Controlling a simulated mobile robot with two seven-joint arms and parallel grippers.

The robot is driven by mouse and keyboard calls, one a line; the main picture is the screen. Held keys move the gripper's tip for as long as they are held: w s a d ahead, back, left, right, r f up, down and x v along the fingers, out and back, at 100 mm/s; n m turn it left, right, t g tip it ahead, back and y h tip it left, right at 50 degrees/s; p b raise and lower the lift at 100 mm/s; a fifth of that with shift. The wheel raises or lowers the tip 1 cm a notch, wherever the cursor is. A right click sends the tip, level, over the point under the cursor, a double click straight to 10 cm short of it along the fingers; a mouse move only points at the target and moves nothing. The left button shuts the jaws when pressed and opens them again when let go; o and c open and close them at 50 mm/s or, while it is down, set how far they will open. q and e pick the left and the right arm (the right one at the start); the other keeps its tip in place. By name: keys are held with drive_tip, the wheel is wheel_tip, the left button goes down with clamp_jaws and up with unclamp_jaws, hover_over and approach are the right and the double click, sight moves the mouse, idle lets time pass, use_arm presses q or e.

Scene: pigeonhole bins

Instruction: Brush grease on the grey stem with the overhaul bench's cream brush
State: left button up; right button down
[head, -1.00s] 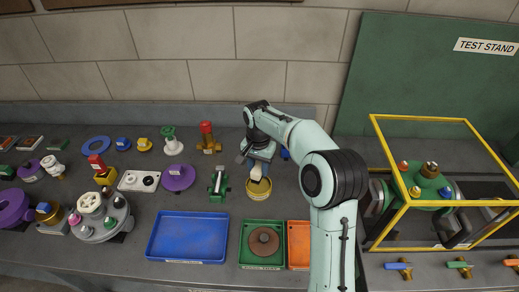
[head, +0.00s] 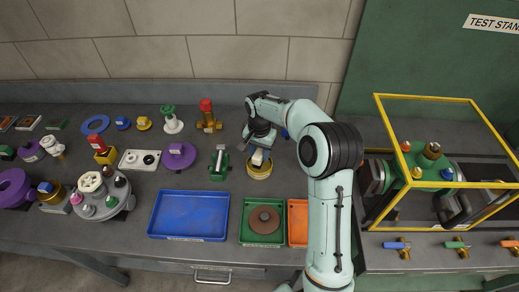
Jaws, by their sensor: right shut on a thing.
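My right gripper (head: 257,143) is shut on the cream brush (head: 257,157), which slants down over the yellow tub (head: 259,172). The brush's lower end is at the tub's mouth; I cannot tell whether it touches what is inside. To the left of the tub, a green holder (head: 218,173) stands on the bench with a grey stem (head: 221,150) rising from it. The stem is apart from the brush. My left gripper is not in view.
A blue tray (head: 152,222), a green tray with a brown disc (head: 264,219) and an orange tray (head: 297,205) lie in front. Valve parts crowd the left. A yellow-framed test stand (head: 440,98) stands right. The bench behind the tub is mostly clear.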

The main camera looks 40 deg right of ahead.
sight(259, 152)
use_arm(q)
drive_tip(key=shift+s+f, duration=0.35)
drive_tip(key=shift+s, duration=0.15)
use_arm(e)
drive_tip(key=shift+f, duration=1)
idle(1.0)
drive_tip(key=shift+r, duration=1.3)
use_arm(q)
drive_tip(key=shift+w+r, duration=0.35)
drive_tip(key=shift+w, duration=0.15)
use_arm(e)
drive_tip(key=shift+r, duration=2.25)
drive_tip(key=shift+a, duration=0.1)
